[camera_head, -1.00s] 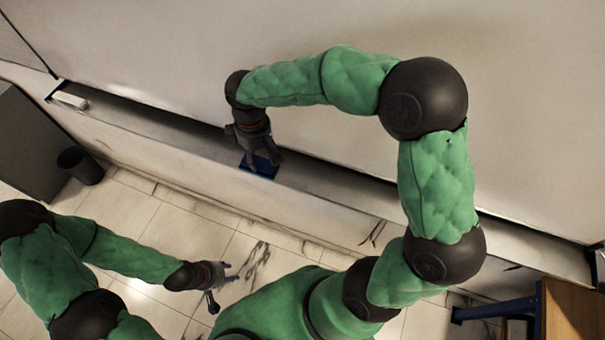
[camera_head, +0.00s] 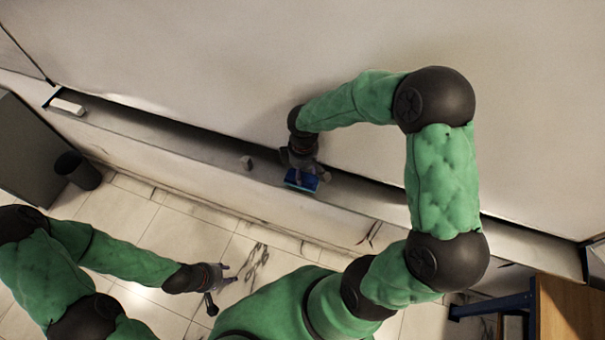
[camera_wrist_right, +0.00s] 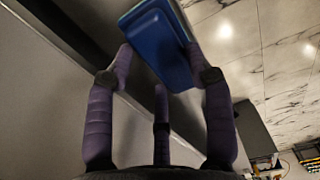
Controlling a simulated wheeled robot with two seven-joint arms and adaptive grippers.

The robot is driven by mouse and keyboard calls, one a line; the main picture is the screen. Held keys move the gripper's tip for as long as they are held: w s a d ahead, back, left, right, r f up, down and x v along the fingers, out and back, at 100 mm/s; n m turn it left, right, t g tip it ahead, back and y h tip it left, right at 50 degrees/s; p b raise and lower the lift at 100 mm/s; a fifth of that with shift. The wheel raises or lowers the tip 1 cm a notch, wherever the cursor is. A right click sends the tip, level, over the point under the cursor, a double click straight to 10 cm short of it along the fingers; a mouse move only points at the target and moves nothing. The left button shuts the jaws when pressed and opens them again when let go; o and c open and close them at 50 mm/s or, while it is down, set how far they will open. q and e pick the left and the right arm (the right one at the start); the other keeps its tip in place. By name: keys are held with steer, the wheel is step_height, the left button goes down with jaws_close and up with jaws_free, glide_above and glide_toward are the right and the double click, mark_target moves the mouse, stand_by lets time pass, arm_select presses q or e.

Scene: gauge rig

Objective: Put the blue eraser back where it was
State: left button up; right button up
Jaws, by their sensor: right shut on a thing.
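The blue eraser (camera_head: 301,182) is held in my right gripper (camera_head: 309,171), over the ledge (camera_head: 345,190) at the foot of the white wall. In the right wrist view the blue eraser (camera_wrist_right: 160,45) sits between the fingers of my right gripper (camera_wrist_right: 161,58), which is shut on it. I cannot tell whether the eraser touches the ledge. My left gripper (camera_head: 222,285) is empty, its fingers spread, low over the tiled floor and far from the eraser.
A white block (camera_head: 67,106) lies at the ledge's far left end. A dark bin (camera_head: 78,171) stands on the floor at left. A wooden table (camera_head: 572,305) is at lower right.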

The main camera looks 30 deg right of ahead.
mark_target(303, 174)
step_height(303, 174, down, 3)
steer(key=shift+w+r, duration=0.1)
steer(key=o, duration=1)
steer(key=shift+r, duration=0.1)
step_height(303, 174, up, 12)
stand_by(0.4)
